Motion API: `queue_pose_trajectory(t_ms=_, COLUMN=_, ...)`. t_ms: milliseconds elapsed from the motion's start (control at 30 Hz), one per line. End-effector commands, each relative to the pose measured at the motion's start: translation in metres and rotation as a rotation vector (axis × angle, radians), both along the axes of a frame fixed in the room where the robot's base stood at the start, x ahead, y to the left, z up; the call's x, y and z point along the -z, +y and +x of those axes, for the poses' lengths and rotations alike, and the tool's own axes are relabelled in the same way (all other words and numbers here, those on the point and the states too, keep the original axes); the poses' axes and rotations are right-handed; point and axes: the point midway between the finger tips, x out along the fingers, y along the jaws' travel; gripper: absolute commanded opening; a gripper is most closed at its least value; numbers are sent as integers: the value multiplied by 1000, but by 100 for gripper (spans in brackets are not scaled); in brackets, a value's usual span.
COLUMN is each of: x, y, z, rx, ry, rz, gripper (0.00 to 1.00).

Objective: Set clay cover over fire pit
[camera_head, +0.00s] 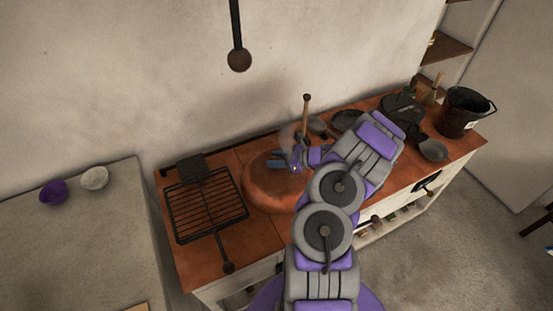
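The clay cover (264,196) is a round, reddish-brown dome on the orange-brown counter, just right of the grill rack. My gripper (279,160) is over the top of the cover, with its dark blue fingers at or just above it. I cannot tell whether the fingers touch the cover or hold a handle. My arm comes up from the bottom of the view and hides the cover's right side. No fire pit opening shows. I cannot tell whether it lies under the cover.
A black grill rack (205,208) lies at the counter's left end. Dark pans (347,120) and a black bucket (464,112) stand to the right. A rod with a round end (239,60) hangs above. A purple bowl (53,192) and a pale bowl (94,177) sit on the left table.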

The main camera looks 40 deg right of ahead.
Motion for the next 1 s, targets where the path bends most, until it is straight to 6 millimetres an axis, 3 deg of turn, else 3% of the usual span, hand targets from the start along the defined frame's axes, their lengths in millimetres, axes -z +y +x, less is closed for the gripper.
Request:
queue_pose_trajectory(t_ms=433, x=-6, y=-4, z=-5, rx=2, ry=0, rz=0, gripper=46)
queue_pose_trajectory(t_ms=1000, x=-44, y=-54, z=-84, rx=2, ry=2, rz=-1, gripper=46)
